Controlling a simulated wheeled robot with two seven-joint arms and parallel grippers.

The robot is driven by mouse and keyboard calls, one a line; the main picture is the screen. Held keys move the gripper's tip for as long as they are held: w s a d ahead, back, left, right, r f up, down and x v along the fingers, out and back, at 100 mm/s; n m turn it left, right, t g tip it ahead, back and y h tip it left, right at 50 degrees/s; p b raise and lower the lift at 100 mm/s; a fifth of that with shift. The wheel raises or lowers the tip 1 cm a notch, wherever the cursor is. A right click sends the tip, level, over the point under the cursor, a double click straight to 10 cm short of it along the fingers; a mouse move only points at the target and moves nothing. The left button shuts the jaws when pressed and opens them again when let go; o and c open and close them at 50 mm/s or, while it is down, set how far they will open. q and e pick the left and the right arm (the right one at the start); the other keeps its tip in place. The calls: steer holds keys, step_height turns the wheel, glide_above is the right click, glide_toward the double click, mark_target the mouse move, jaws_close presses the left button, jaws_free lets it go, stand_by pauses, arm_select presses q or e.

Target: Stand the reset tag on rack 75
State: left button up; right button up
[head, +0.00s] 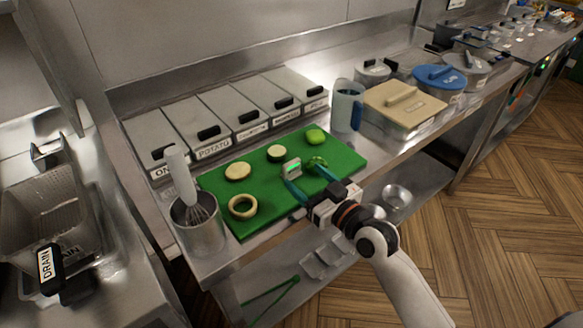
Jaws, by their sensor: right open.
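A small pale block with a green face (292,167), possibly the reset tag, stands on the green cutting board (262,190); its writing is too small to read. My right gripper (302,174) is open, its two teal fingers reaching over the board. One fingertip is close to the block's near side and the other is to its right, by a green ring-shaped slice (318,161). I cannot tell whether the fingers touch either. No rack marked 75 can be made out. My left gripper is not in view.
Onion ring (242,207), round slices (237,171) and a lime-green piece (315,136) lie on the board. Labelled lidded bins (207,150) line the back. A steel pot with a whisk (197,238) stands left, a blue-handled jug (346,108) and a beige-lidded container (400,103) right.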

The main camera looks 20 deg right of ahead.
mark_target(294, 164)
steer(key=x, duration=0.4)
steer(key=shift+d+r+p, duration=0.1)
steer(key=shift+d+p, duration=0.15)
steer(key=shift+p, duration=0.1)
steer(key=shift+w+a, duration=0.15)
steer(key=shift+w, duration=0.2)
steer(key=shift+s, duration=0.1)
steer(key=shift+c, duration=0.2)
steer(key=c, duration=1.1)
